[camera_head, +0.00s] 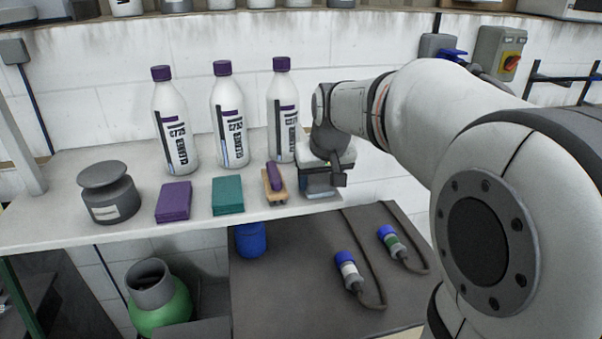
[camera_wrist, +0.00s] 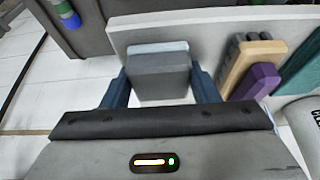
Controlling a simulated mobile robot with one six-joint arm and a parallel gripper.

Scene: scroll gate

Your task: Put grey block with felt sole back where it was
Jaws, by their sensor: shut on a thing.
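My gripper (camera_head: 320,180) is at the right end of the white shelf (camera_head: 120,232). It is shut on the grey block with felt sole (camera_wrist: 160,74), which sits between the two fingers in the wrist view. The block shows a dark grey body and a paler layer along its far side. In the head view the block (camera_head: 318,190) is partly hidden by my gripper, low over the shelf near its front edge. I cannot tell whether it touches the shelf.
A wooden brush with a purple grip (camera_head: 275,183) lies close left of my gripper. Farther left are a teal block (camera_head: 228,196), a purple block (camera_head: 173,202) and a grey jar (camera_head: 108,195). Three white bottles (camera_head: 229,120) stand behind. A dark lower surface (camera_head: 300,285) holds small corded cylinders.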

